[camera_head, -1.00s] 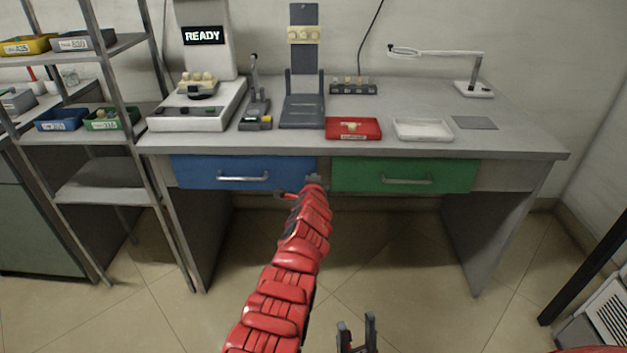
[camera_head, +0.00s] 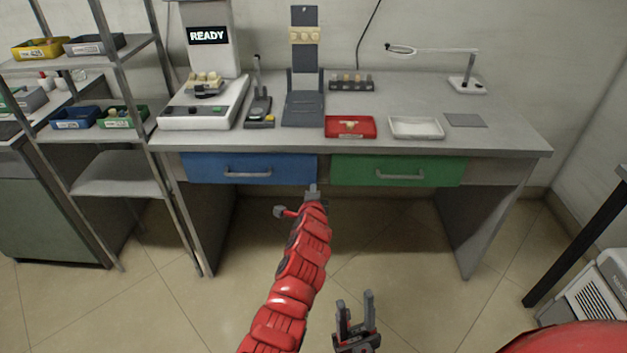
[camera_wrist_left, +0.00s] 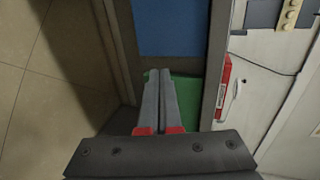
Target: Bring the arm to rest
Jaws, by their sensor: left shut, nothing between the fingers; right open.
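My left arm, red and segmented, reaches forward in the head view. Its gripper (camera_head: 313,188) is in front of the workbench, just below the gap between the blue drawer (camera_head: 215,170) and the green drawer (camera_head: 452,171). In the left wrist view its two grey fingers (camera_wrist_left: 160,76) lie together with nothing between them. They overlap the green drawer front (camera_wrist_left: 187,98) in that view; the blue drawer (camera_wrist_left: 170,25) is above. My right gripper (camera_head: 355,304) is low in the head view, over the floor, with its fingers apart and empty.
The workbench (camera_head: 400,141) carries a READY machine (camera_head: 195,124), a red tray (camera_head: 335,130) and a white tray (camera_head: 416,127). A shelf rack (camera_head: 110,187) stands at left. A white unit (camera_head: 600,290) is at right. Floor before the bench is clear.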

